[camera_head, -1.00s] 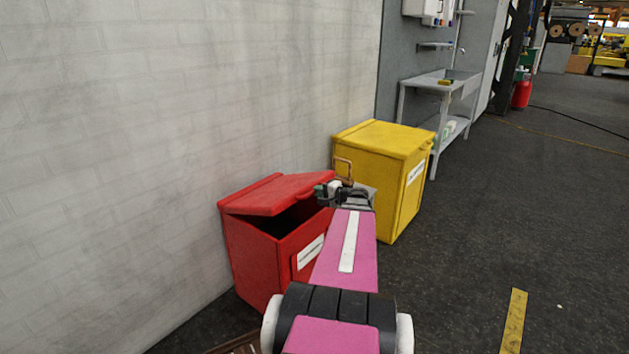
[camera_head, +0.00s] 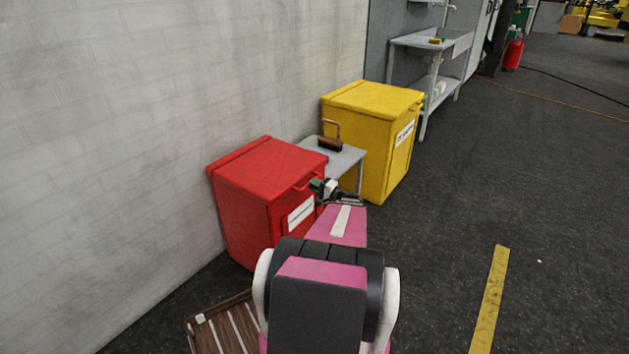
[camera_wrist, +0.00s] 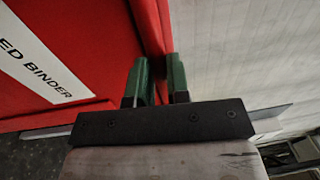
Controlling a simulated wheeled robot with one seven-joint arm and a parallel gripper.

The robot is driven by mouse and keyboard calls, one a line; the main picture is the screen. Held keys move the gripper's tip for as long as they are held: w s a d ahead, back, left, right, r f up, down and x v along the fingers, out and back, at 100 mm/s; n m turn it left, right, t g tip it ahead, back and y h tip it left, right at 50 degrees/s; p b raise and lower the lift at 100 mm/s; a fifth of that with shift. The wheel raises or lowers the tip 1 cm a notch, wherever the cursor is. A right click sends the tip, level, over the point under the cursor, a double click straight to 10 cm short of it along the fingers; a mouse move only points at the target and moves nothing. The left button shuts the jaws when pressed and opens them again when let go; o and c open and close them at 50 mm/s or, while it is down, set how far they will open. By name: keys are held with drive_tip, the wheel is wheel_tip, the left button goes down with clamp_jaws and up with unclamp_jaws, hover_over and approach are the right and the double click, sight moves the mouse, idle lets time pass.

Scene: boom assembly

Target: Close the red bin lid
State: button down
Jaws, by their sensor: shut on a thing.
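The red bin (camera_head: 245,215) stands against the wall, with a white label on its front. Its red lid (camera_head: 262,165) lies down over the top, and no opening shows in the head view. My gripper (camera_head: 318,186) is at the lid's front edge, by the handle (camera_head: 303,184). In the wrist view, my gripper's green fingers (camera_wrist: 159,82) are on either side of the lid's red edge (camera_wrist: 153,40), shut on it. The label (camera_wrist: 38,60) shows to the left there. The exact contact between the fingertips is partly hidden.
A small grey table (camera_head: 345,158) with a brown-handled item (camera_head: 330,141) stands right of the red bin. A yellow bin (camera_head: 375,140) is behind it. A slatted wooden item (camera_head: 225,325) lies on the floor at the lower left. Floor to the right is open.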

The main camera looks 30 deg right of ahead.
drive_tip(key=shift+f, duration=0.6)
drive_tip(key=c, duration=1.1)
unclamp_jaws()
drive_tip(key=shift+r, duration=0.1)
drive_tip(key=shift+s, duration=0.1)
drive_tip(key=r+v, duration=0.1)
drive_tip(key=v, duration=0.9)
drive_tip(key=shift+s+d+f, duration=0.15)
drive_tip(key=shift+s+f, duration=0.1)
drive_tip(key=shift+f, duration=0.25)
